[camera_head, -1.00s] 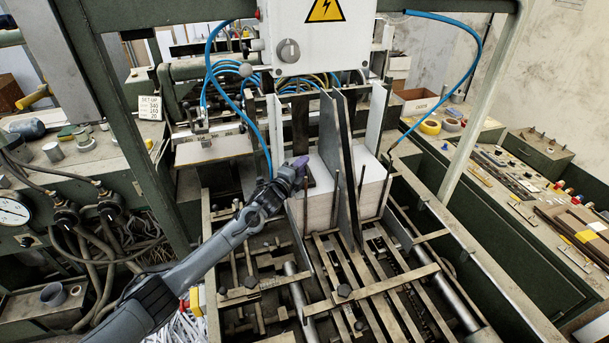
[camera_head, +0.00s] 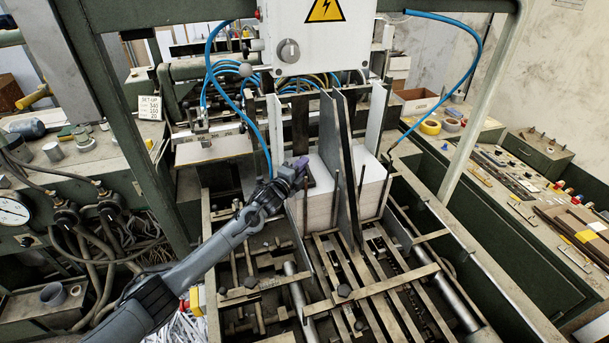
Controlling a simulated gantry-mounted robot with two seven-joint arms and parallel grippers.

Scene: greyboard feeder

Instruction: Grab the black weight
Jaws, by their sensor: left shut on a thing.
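My left gripper (camera_head: 299,169) reaches in from the left to the top of the left stack of greyboard (camera_head: 318,207). It is shut on the black weight (camera_head: 309,180), a small dark piece at the stack's left edge. The gripper hides most of the weight, and I cannot tell whether it still touches the boards. A purple part shows at the gripper's tip. My right gripper is not in view.
A tall upright divider plate (camera_head: 345,170) stands just right of the gripper, with a second stack (camera_head: 371,185) beyond it. Thin upright rods stand before the stacks. A white control box (camera_head: 318,40) hangs above, and a blue hose (camera_head: 238,100) loops down at the left.

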